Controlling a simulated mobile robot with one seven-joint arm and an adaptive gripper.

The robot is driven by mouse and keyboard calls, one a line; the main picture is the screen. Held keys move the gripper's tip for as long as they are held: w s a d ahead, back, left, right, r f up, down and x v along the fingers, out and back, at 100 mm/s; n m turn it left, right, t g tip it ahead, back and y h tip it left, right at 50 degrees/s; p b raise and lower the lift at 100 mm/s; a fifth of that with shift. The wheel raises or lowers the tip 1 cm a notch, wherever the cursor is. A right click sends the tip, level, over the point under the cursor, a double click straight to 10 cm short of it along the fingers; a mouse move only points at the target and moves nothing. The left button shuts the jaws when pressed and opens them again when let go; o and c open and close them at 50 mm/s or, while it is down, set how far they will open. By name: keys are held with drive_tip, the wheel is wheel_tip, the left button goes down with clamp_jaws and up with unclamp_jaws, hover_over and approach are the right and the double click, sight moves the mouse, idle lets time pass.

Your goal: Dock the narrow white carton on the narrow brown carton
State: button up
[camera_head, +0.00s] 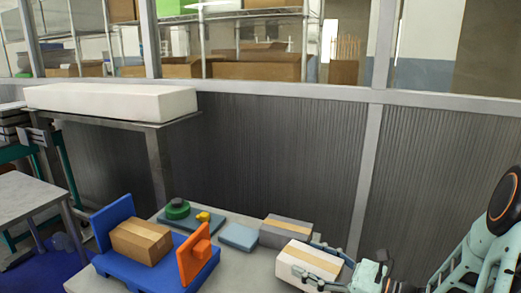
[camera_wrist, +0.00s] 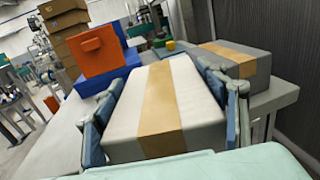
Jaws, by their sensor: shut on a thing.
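The narrow white carton (camera_head: 297,260), with a tan tape strip along its top, is between the fingers of my gripper (camera_head: 318,263) at the table's right front. In the wrist view the white carton (camera_wrist: 137,112) fills the middle, with a padded finger pressed on each side. My gripper (camera_wrist: 158,76) is shut on it. I cannot tell whether its underside touches the table. The narrow brown carton (camera_head: 141,240) lies on a blue base (camera_head: 152,277) with an upright blue panel at its left and an orange block (camera_head: 196,255) at its right.
A grey carton (camera_head: 286,233) sits just behind the white one. A flat blue-grey box (camera_head: 239,237) and a dark tray with a green round item (camera_head: 177,208) and a yellow piece (camera_head: 203,217) stand along the back. Bare table (camera_head: 235,275) lies between the orange block and my gripper.

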sight(314, 260)
drive_tip(key=shift+s+d+t+p, duration=0.2)
drive_tip(key=shift+d+t+p, duration=0.15)
drive_tip(key=shift+d, duration=0.25)
wheel_tip(314, 260, up, 15)
drive_tip(key=p, duration=2.1)
drive_tip(key=shift+f, duration=0.2)
drive_tip(key=shift+a, duration=0.15)
